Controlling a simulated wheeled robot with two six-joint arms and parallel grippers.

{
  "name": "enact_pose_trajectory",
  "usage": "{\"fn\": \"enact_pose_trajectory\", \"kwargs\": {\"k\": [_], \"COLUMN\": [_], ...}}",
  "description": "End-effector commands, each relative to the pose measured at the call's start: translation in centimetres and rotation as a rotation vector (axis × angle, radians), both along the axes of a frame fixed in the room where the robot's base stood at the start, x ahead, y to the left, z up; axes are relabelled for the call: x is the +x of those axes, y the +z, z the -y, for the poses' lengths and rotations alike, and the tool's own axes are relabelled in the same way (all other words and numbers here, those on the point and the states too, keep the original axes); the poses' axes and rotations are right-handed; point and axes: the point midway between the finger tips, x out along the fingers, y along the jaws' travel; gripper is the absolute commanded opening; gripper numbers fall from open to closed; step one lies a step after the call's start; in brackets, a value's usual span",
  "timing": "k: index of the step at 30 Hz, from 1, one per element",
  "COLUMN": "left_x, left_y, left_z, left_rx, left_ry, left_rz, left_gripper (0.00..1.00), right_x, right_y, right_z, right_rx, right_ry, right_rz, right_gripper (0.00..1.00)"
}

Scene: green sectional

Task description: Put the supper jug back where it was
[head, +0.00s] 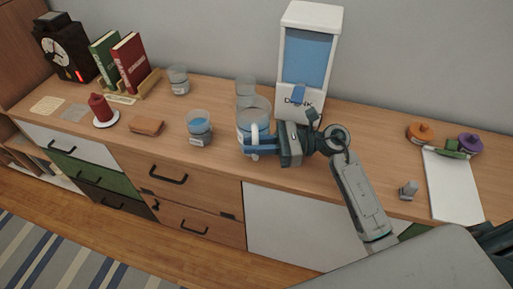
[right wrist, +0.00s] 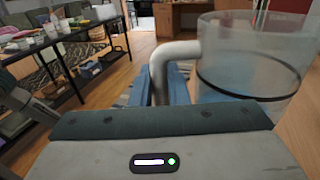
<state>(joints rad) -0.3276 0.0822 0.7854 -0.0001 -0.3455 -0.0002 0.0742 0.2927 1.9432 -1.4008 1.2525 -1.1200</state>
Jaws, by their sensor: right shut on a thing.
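The jug (head: 262,108) is a clear round vessel with a pale handle (head: 255,134), on or just above the middle of the wooden sideboard in the head view; I cannot tell if its base touches. My left gripper is not in view.
A dispenser (head: 306,62) stands behind the jug. Clear cups stand beside (head: 199,128) and behind it (head: 245,88), another (head: 178,80) farther left.

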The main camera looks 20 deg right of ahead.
Motion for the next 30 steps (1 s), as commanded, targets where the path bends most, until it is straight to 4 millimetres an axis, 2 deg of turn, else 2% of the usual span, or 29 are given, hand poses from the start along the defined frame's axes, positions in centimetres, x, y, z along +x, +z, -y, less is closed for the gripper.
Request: {"fn": "enact_pose_trajectory", "kwargs": {"k": [2, 6, 12, 23, 24, 27, 30], "left_x": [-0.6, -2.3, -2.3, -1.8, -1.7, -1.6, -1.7], "left_y": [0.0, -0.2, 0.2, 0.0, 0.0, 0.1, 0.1], "left_z": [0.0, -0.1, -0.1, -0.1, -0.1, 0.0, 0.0], "left_rx": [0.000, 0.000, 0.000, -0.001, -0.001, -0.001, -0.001], "left_ry": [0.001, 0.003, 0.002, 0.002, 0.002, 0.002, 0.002], "left_rz": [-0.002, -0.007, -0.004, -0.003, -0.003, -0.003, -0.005], "left_gripper": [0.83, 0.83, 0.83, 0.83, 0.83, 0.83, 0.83], "right_x": [0.8, 0.7, 0.7, 0.7, 0.7, 0.7, 0.7], "right_y": [0.1, -1.7, -3.5, -3.8, -3.9, -3.8, -3.8], "right_z": [0.4, 0.4, 0.4, 0.4, 0.4, 0.4, 0.4], "right_rx": [0.000, 0.001, 0.001, 0.000, -0.001, -0.001, -0.001], "right_ry": [-0.001, 0.000, 0.000, 0.000, 0.000, 0.000, 0.000], "right_rz": [0.001, -0.004, 0.001, 0.002, 0.001, 0.000, 0.000], "right_gripper": [0.00, 0.00, 0.00, 0.00, 0.16, 0.36, 0.36]}}
